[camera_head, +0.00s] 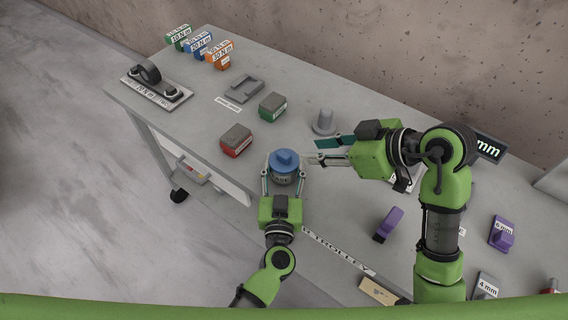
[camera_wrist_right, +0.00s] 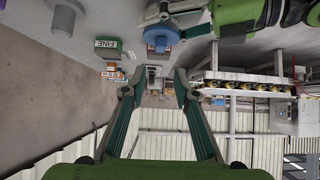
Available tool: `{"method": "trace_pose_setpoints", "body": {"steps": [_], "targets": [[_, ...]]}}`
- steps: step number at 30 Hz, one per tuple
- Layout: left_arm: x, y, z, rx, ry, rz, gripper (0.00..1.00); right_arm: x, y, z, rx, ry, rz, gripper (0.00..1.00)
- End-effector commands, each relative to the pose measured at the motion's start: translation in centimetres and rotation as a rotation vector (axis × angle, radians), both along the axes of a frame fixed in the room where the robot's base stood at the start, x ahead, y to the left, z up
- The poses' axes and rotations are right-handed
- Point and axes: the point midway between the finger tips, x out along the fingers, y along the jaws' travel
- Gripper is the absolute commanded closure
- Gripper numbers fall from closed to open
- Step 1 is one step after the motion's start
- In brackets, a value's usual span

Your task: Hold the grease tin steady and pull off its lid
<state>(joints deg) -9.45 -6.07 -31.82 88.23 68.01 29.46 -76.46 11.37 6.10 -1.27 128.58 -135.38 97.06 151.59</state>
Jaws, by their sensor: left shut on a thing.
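The grease tin (camera_head: 284,179) is a grey can with a blue lid (camera_head: 284,157) that has a raised knob on top. It stands upright near the slab's front edge. My left gripper (camera_head: 284,174) is shut on the tin, one finger on each side of its body. My right gripper (camera_head: 314,152) is open and empty, to the right of the lid and apart from it. The right wrist view shows its two spread fingers (camera_wrist_right: 158,80), with the blue lid (camera_wrist_right: 160,34) at the top, beyond the fingertips.
A red box (camera_head: 236,142) and a green box (camera_head: 272,107) stand behind the tin to the left. A grey knobbed piece (camera_head: 324,122) stands behind my right gripper. A purple piece (camera_head: 388,224) lies to the right. Orange, blue and green labelled blocks (camera_head: 200,45) stand at the far left.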

Motion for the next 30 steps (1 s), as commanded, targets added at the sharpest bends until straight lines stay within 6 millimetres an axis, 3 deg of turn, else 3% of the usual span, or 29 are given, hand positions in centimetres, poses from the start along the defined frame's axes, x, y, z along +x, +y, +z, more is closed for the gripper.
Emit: {"method": "trace_pose_setpoints", "body": {"steps": [12,14,17,20,30], "targets": [[0.0,0.0,0.0,0.001,0.001,0.0,0.92,0.0,0.0,0.0,0.0,0.0,0.0,0.72],[0.0,0.0,0.0,0.001,0.001,0.0,0.92,0.0,0.0,0.0,-0.001,-0.001,0.002,0.57],[0.0,0.0,0.0,0.001,0.001,0.0,0.92,0.2,0.8,0.4,-0.004,-0.012,0.032,0.57],[0.0,0.0,0.0,0.001,0.001,0.0,0.92,0.4,3.0,1.4,-0.015,-0.044,0.119,0.57],[0.0,0.0,0.0,0.001,0.0,0.0,0.92,-1.1,14.0,4.9,-0.178,-0.218,0.667,0.57]]}}
